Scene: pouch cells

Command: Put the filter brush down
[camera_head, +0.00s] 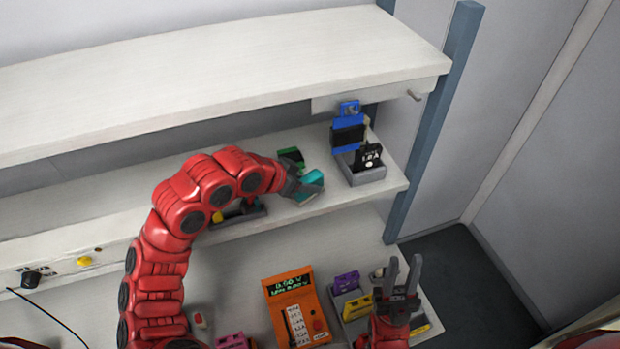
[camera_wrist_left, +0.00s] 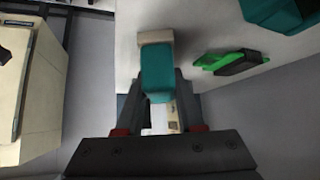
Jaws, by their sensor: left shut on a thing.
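The filter brush (camera_wrist_left: 158,72), a teal block with a beige end, is between the fingers of my left gripper (camera_wrist_left: 163,98) in the left wrist view. That gripper is shut on it. I cannot tell whether the brush touches the board. My right gripper (camera_head: 402,275) is open and empty, fingers up, at the lower right.
A green and black piece (camera_head: 291,157) lies just behind the left gripper. A grey bin (camera_head: 365,177) with a black card stands to its right. Another teal thing (camera_wrist_left: 285,12) is at the wrist view's corner. An orange meter (camera_head: 290,310) and purple and yellow pieces are below.

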